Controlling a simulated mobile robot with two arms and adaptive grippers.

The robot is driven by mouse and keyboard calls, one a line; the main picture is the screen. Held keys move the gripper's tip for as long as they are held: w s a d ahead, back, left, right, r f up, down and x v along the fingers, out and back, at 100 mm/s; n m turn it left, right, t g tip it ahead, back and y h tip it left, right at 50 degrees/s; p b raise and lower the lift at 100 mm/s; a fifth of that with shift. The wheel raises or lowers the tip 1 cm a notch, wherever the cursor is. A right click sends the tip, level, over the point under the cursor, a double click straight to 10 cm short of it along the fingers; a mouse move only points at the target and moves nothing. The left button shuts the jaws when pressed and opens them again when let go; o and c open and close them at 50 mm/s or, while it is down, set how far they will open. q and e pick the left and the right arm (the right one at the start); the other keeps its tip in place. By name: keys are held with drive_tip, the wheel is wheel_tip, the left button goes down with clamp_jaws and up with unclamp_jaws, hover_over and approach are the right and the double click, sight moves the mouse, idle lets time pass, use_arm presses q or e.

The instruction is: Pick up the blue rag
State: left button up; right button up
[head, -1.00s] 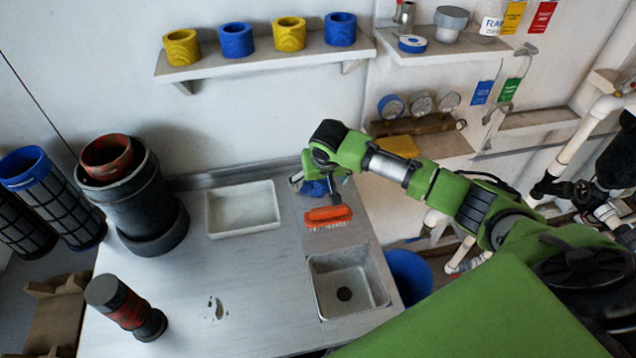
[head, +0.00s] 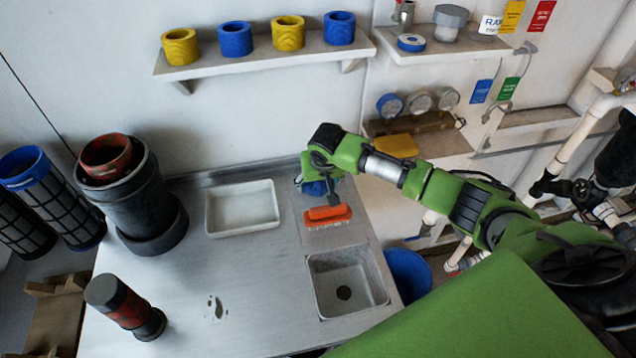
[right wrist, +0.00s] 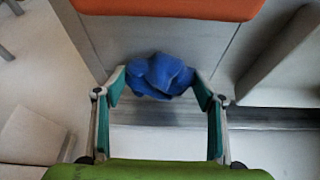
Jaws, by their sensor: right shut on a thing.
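The blue rag (right wrist: 160,76) is bunched between the fingers of my right gripper (right wrist: 161,88) in the right wrist view. Both green finger pads touch its sides. In the head view the rag (head: 318,187) shows only partly, below my right gripper (head: 322,184), at the back right of the steel counter (head: 260,270). I cannot tell whether it still touches the counter. My left gripper is not in view.
An orange brush (head: 327,215) lies close in front of the rag, with a sink (head: 345,285) nearer. A white tray (head: 242,208) is to the left. A wall shelf (head: 265,58) with several rings hangs above. The middle of the counter is mostly clear.

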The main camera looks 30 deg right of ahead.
drive_tip(key=shift+r, duration=0.35)
wheel_tip(320, 180, up, 2)
drive_tip(key=shift+w+r, duration=0.1)
drive_tip(key=shift+r, duration=0.05)
drive_tip(key=s+r, duration=0.1)
drive_tip(key=r, duration=0.1)
drive_tip(key=s+a+r, duration=0.1)
drive_tip(key=s+r, duration=0.1)
drive_tip(key=s+a+r, duration=0.1)
drive_tip(key=s+r, duration=0.1)
drive_tip(key=shift+a+r+b, duration=0.1)
drive_tip(key=shift+r+b, duration=0.05)
drive_tip(key=shift+b, duration=0.2)
drive_tip(key=s+a+r, duration=0.3)
drive_tip(key=s, duration=0.5)
drive_tip(key=shift+a+r+b, duration=0.25)
drive_tip(key=shift+r+b, duration=0.05)
drive_tip(key=shift+b, duration=0.1)
